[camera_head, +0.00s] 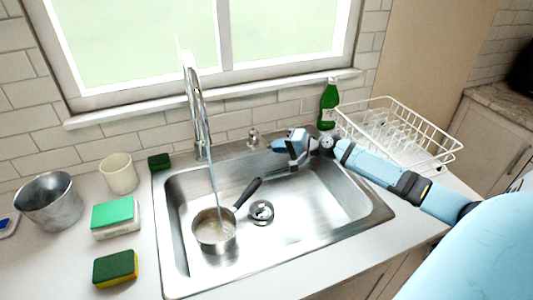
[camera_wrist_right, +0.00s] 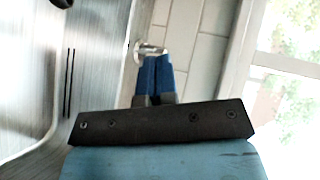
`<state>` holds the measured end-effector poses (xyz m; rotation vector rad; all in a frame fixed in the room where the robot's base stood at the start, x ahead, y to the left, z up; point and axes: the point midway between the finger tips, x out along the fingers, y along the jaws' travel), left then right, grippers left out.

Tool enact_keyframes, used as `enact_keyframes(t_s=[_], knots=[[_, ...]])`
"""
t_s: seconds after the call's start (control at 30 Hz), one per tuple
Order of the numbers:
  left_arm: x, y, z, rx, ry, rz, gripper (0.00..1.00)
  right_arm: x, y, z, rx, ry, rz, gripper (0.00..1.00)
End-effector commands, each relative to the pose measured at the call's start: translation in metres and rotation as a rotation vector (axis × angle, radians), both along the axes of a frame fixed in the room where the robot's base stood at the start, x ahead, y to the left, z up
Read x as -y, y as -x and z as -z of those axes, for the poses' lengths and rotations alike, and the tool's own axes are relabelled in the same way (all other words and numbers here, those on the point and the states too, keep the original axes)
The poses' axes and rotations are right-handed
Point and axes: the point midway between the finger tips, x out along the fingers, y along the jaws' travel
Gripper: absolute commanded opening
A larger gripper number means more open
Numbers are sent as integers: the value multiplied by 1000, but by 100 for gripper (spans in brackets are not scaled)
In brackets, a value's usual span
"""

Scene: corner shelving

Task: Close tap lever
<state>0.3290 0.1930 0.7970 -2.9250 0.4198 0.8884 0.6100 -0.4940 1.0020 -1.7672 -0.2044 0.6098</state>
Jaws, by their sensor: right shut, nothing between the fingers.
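The metal tap (camera_head: 196,105) stands behind the sink, and a stream of water runs from it into a pot (camera_head: 214,232) in the basin. A small metal tap lever (camera_head: 253,137) stands on the sink's back ledge, right of the tap. My right gripper (camera_head: 275,145) is shut and empty just right of the lever. In the right wrist view, the blue fingers (camera_wrist_right: 157,58) are together, with their tips at a shiny metal piece (camera_wrist_right: 148,47) that looks like the lever; whether they touch it I cannot tell. My left gripper is out of view.
A green bottle (camera_head: 328,105) and a white dish rack (camera_head: 440,158) stand right of my gripper, close to my arm. A metal bucket (camera_head: 50,203), a cup (camera_head: 118,174) and sponges (camera_head: 115,267) are on the left counter. The sink's right half (camera_head: 315,195) is clear.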

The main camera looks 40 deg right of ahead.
Motion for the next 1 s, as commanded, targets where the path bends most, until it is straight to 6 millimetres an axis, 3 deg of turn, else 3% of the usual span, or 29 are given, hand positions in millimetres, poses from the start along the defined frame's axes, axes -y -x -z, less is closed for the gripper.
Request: enact_keyframes(t_s=[0.07, 0.2, 0.4, 0.53, 0.67, 1.0], knots=[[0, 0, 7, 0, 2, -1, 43, 22, -10, -11, -22, 221, -142, 0], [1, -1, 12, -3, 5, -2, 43, 64, -9, -31, -85, 539, -372, 0], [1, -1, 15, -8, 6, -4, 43, 103, 2, -50, -150, 745, -548, 0], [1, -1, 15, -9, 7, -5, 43, 105, 2, -49, -159, 768, -574, 0], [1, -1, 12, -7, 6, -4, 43, 97, -7, -36, -159, 764, -575, 0], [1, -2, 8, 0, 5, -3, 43, 66, -42, 19, -158, 762, -573, 0]])
